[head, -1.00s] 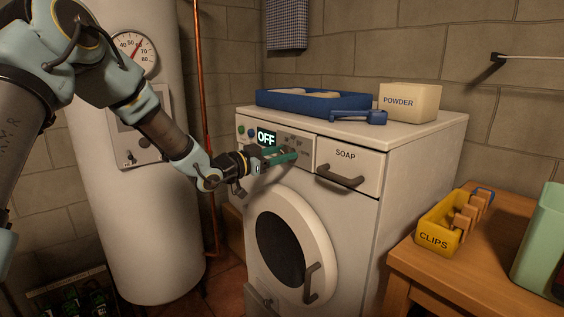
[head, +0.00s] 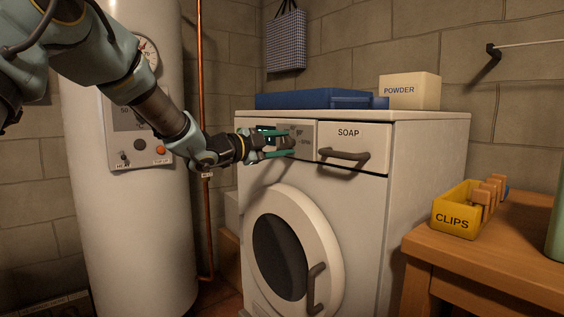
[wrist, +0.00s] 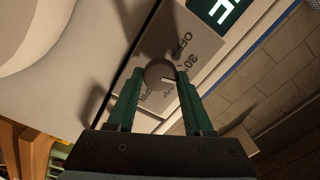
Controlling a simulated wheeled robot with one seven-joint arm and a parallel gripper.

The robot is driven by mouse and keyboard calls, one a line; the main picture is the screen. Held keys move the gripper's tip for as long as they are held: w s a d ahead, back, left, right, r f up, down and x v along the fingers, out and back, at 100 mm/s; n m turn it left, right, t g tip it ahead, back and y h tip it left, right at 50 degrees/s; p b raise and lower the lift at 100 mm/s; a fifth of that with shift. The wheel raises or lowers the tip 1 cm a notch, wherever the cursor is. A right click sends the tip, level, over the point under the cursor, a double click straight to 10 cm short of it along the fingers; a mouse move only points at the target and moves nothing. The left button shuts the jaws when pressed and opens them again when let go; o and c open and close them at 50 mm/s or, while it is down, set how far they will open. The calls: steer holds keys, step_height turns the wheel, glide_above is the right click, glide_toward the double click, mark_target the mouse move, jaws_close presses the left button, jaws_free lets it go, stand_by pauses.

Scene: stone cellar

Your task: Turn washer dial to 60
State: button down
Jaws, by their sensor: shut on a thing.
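The white washer (head: 385,190) stands against the wall, with its control panel (head: 305,131) at the upper left of its front. My gripper (head: 284,146) reaches in from the left and is shut on the round grey dial (head: 291,142). In the wrist view, the green fingers of my gripper (wrist: 160,80) lie on either side of the dial (wrist: 157,70). A pale mark on the dial points to the right and slightly down in that view. OFF and 30° are printed around it; other labels are partly hidden. The lit display (wrist: 222,10) shows only in part, with a letter F.
The SOAP drawer (head: 350,137) with its protruding handle is just right of the dial. The round door (head: 285,250) is below. A blue tray (head: 310,99) and POWDER box (head: 410,91) stand on top. The boiler (head: 130,220) is at left, a CLIPS bin (head: 455,222) at right.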

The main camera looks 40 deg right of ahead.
steer(key=m+b, duration=0.2)
steer(key=b, duration=0.1)
steer(key=f+m+b, duration=0.1)
steer(key=m+b, duration=0.2)
steer(key=b, duration=0.1)
steer(key=shift+m, duration=0.3)
steer(key=m+b, duration=0.3)
steer(key=shift+r+b, duration=0.1)
steer(key=shift+b, duration=0.3)
steer(key=shift+r+m+b, duration=0.15)
steer(key=shift+m+b, duration=0.95)
steer(key=shift+m, duration=0.1)
steer(key=shift+c, duration=1.5)
jaws_free()
steer(key=shift+r, duration=0.1)
steer(key=a, duration=1)
steer(key=shift+w+a, duration=0.25)
steer(key=shift+a, duration=0.15)
